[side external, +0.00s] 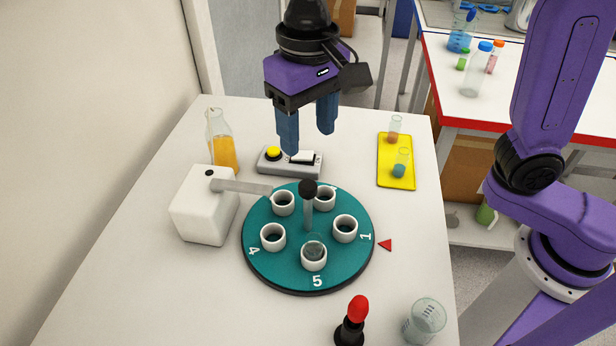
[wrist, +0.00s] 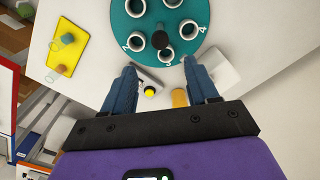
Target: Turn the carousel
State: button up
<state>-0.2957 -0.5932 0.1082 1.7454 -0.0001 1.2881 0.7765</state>
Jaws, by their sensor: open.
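The carousel is a round teal disc (side external: 282,264) on the white table, with several white cup holders around a central black-knobbed post (side external: 307,190). Numbers 1, 5 and 4 show on its near rim; 1 is beside the red triangle marker (side external: 386,245). A clear vessel (side external: 314,246) sits in the holder at 5. In the wrist view the disc (wrist: 190,50) is beyond my fingertips, with the black knob (wrist: 188,30) near its middle. My gripper (side external: 308,142) is open and empty, above and behind the carousel, over the button box.
A white block (side external: 204,206) reaches a spout arm over the disc. Around are an orange juice bottle (side external: 223,150), a yellow tray (side external: 397,172) with vials, a red-topped black object (side external: 353,322) and a beaker (side external: 424,322).

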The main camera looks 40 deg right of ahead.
aim_at(308, 185)
notch_tip(308, 185, down, 11)
jog(key=shift+r, duration=0.15)
dwell(0.4)
grip_shut()
